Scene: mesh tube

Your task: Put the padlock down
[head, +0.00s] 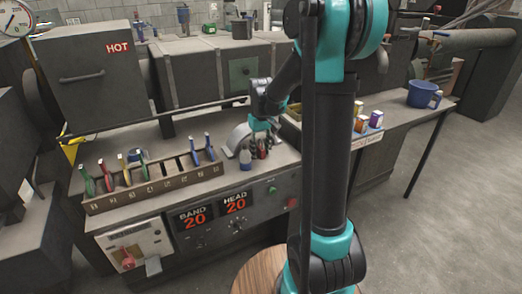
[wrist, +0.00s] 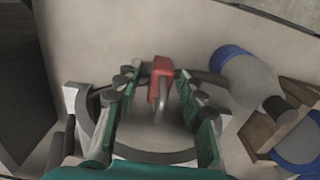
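The red padlock (wrist: 161,72) with its grey shackle shows in the wrist view between the tips of my gripper (wrist: 160,82). Visible gaps lie between the padlock and the green-padded fingers on both sides, so the gripper looks open around it. In the head view my gripper (head: 262,141) points down over the counter, and the red padlock (head: 262,152) shows small and partly hidden among the fingers. The padlock appears at or very close to the counter top (head: 285,157); exact contact cannot be told.
A numbered rack (head: 160,190) with coloured handles stands left. Small boxes (head: 367,121) and a blue mug (head: 422,94) are on the right.

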